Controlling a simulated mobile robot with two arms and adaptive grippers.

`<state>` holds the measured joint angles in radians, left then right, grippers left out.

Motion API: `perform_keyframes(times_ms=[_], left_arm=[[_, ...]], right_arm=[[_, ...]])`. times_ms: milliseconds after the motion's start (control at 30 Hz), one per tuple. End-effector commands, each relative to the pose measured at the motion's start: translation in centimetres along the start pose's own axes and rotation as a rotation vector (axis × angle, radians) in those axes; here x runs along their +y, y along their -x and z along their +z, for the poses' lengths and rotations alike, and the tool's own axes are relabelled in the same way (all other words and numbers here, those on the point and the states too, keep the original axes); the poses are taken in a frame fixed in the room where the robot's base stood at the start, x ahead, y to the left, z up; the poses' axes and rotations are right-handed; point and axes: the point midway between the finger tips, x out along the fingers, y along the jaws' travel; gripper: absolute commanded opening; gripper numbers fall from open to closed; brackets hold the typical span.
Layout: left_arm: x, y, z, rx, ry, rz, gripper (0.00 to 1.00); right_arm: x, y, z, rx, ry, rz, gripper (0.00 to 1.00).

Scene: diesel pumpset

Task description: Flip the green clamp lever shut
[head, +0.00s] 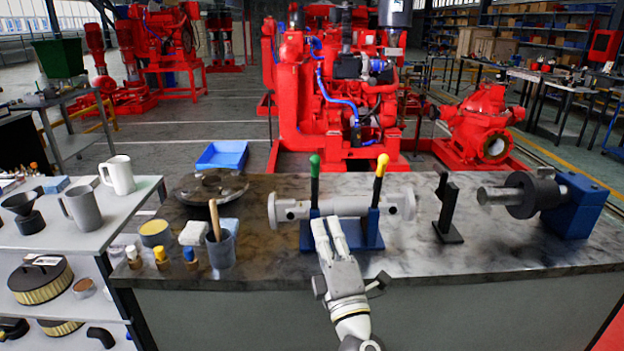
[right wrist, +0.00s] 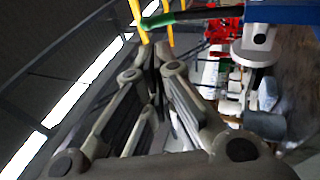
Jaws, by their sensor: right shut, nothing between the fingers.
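The green clamp lever (head: 315,178) stands upright at the left of a blue clamp stand (head: 342,243), which carries a steel shaft (head: 345,206) on the bench. A yellow-handled lever (head: 379,180) stands at the stand's right side. My right gripper (head: 327,222) is shut and empty, its fingertips in front of the stand beside the green lever's lower part; contact cannot be told. In the right wrist view, the green lever (right wrist: 185,16) lies across the top, beyond the shut fingertips (right wrist: 150,55). My left gripper is not in view.
A mug with a wooden handle (head: 220,248) and small bottles (head: 161,258) stand left on the bench. A black upright stand (head: 447,212) and a blue block with a dark cylinder (head: 571,208) are at the right. The bench's front strip right of my gripper is clear.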

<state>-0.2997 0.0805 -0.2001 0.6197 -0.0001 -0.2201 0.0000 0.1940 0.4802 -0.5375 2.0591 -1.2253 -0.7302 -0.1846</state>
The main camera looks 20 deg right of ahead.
Motion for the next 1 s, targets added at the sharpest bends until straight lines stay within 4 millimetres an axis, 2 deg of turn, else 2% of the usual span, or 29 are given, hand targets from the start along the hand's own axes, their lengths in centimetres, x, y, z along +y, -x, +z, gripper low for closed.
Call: perform_keyframes(times_ms=[400, 600, 800, 1000], left_arm=[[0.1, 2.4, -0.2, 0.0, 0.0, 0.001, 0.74], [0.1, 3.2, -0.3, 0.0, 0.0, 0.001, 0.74], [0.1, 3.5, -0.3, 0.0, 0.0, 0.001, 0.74], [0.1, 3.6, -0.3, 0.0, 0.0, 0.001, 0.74]], right_arm=[[0.4, -7.8, 0.0, -0.001, 0.0, 0.001, 0.0], [0.3, -10.8, 0.0, 0.0, 0.001, 0.001, 0.0], [0.1, -12.3, 0.0, 0.0, 0.001, -0.001, 0.0], [0.0, -12.7, 0.0, 0.0, 0.0, -0.001, 0.0]])
